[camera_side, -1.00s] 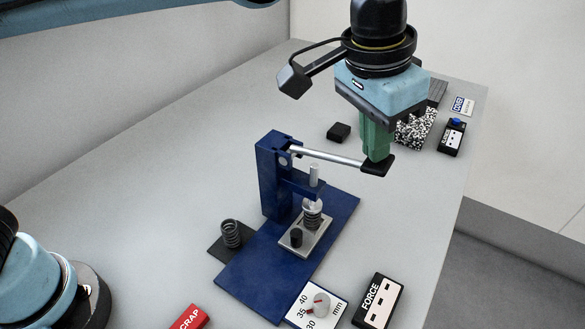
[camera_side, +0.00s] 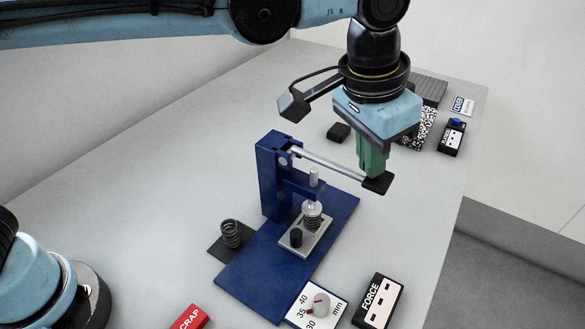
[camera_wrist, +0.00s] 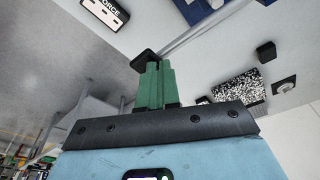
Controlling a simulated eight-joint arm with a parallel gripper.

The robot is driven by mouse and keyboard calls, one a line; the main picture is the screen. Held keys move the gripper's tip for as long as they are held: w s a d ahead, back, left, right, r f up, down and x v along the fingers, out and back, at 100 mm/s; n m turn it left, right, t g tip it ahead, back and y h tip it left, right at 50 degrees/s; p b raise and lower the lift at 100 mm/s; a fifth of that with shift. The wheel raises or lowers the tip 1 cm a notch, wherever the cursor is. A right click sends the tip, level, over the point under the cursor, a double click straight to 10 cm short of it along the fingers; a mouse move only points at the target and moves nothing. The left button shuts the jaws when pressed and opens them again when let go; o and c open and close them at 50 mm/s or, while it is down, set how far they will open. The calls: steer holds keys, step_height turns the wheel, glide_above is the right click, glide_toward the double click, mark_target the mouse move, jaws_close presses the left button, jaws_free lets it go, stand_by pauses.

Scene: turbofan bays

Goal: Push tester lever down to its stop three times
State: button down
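The blue tester (camera_side: 271,180) stands on its blue base plate (camera_side: 262,272). Its silver lever (camera_side: 328,164) runs right from the top of the post and slopes down to a black end pad (camera_side: 378,184). The pad also shows in the wrist view (camera_wrist: 143,58). My gripper (camera_side: 372,174) has green fingers, which look shut together with nothing visible between them. Their tips are at the top of the pad and seem to touch it. Below the plunger (camera_side: 313,178), a coil spring (camera_side: 312,218) stands on the grey plate (camera_side: 297,245). Whether the lever is at its stop cannot be told.
A loose spring (camera_side: 231,234) stands on a dark pad to the left. In front are a mm dial (camera_side: 319,306), a FORCE box (camera_side: 378,302) and a red SCRAP piece (camera_side: 190,318). Behind are a speckled block (camera_side: 426,128) and a blue-button box (camera_side: 452,137).

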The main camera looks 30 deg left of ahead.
steer(key=shift+f, duration=1.25)
stand_by(1.2)
step_height(320, 180, up, 14)
stand_by(1.7)
